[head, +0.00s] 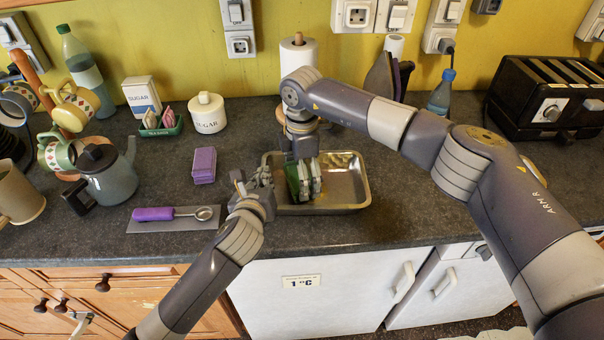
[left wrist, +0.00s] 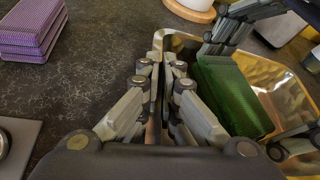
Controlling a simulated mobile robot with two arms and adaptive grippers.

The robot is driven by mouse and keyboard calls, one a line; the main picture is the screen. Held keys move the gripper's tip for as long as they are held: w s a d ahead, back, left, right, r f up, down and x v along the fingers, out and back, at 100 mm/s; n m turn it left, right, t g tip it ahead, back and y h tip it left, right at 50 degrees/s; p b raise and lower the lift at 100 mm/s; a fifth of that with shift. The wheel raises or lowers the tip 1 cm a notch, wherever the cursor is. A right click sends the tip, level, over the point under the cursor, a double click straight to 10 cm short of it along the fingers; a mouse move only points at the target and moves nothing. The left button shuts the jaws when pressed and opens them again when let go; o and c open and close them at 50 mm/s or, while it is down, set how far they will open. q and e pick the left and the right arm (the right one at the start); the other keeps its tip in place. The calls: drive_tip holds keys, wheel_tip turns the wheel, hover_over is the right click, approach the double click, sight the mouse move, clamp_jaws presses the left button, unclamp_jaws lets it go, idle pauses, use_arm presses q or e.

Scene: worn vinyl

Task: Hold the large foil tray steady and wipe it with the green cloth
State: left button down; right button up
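The large foil tray (head: 345,185) lies on the dark worktop, a shallow metal tray whose shiny inside also shows in the left wrist view (left wrist: 283,78). My left gripper (head: 262,182) is at the tray's left rim, its fingers close together on that rim; they also show in the left wrist view (left wrist: 164,75). My right gripper (head: 305,178) reaches down over the tray. It is shut on the green cloth (left wrist: 232,95), a folded dark green piece, which also shows in the head view (head: 292,180). The cloth is inside the tray; whether it touches the bottom is hard to tell.
A purple sponge-like block (head: 204,165) lies left of the tray. A purple-handled scoop (head: 170,213) lies on a grey mat. A toaster (head: 550,95) stands right; worktop right of the tray is clear.

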drive_tip(key=shift+f, duration=1)
drive_tip(key=shift+s+d, duration=0.15)
drive_tip(key=shift+d, duration=0.75)
drive_tip(key=shift+s+d, duration=0.1)
drive_tip(key=shift+d, duration=0.8)
drive_tip(key=shift+f, duration=0.1)
drive_tip(key=shift+w+a+f, duration=0.1)
drive_tip(key=shift+a+f, duration=0.05)
drive_tip(key=shift+a, duration=1.7)
drive_tip(key=shift+w, duration=0.1)
drive_tip(key=shift+d, duration=1.95)
drive_tip(key=shift+w+a+r, duration=0.1)
drive_tip(key=shift+a+r, duration=0.1)
drive_tip(key=shift+a, duration=0.75)
drive_tip(key=shift+w+a+r, duration=0.1)
drive_tip(key=shift+a+r, duration=0.05)
drive_tip(key=shift+a, duration=0.8)
drive_tip(key=shift+r, duration=0.15)
